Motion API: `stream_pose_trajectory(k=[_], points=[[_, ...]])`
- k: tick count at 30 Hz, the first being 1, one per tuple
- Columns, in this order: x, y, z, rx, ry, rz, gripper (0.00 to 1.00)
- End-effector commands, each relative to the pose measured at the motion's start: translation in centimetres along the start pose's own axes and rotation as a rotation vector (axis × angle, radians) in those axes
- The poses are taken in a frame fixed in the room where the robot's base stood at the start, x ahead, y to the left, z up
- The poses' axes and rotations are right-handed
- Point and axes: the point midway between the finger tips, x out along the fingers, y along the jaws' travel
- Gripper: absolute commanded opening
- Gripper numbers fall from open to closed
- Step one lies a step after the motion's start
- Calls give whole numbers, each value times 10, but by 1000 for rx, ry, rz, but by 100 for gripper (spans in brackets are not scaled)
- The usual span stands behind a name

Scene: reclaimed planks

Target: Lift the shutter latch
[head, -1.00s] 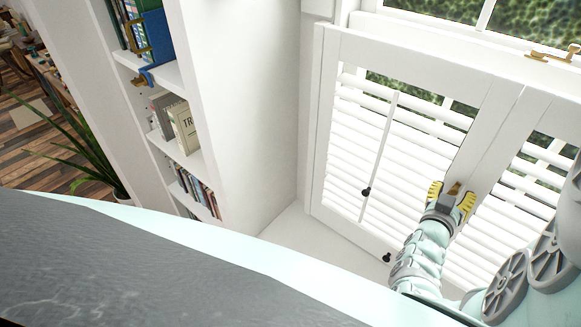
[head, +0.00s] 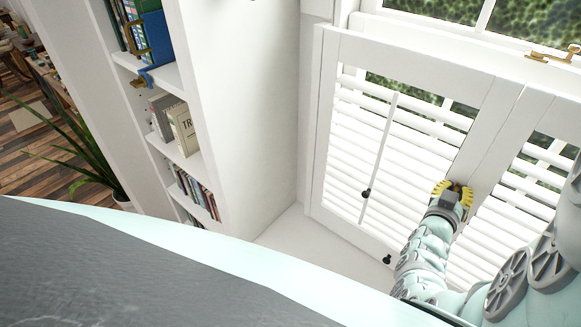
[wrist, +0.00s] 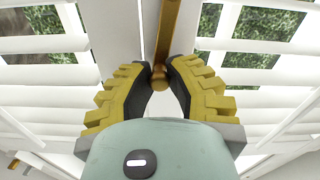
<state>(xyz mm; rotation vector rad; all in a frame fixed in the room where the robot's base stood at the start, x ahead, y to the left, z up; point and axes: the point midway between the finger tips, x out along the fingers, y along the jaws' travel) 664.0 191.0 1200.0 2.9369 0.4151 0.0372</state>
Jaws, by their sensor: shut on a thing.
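The white louvered shutters (head: 352,45) stand closed in front of the window, their two middle stiles side by side. A brass latch bar (wrist: 169,30) runs upright over the join in the wrist view and ends in a small round knob (wrist: 159,78). My gripper (wrist: 160,80) has its yellow ridged fingers closed around the knob end. In the head view my gripper (head: 454,186) is at the meeting stiles and its fingers hide most of the latch.
A white bookcase (head: 165,77) with books stands at the left, with a plant (head: 75,150) beside it. A brass window catch (head: 552,55) sits on the sill above the shutters. Dark knobs (head: 387,259) show on the left shutter.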

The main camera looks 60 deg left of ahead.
Motion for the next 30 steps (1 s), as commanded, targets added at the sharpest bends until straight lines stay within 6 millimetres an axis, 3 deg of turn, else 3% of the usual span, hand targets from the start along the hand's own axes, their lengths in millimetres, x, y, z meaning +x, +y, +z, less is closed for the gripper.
stream_pose_trajectory(k=[3,30], points=[[0,0,0,0,0,0,0],[2,-6,0,-83,15,-1,0]])
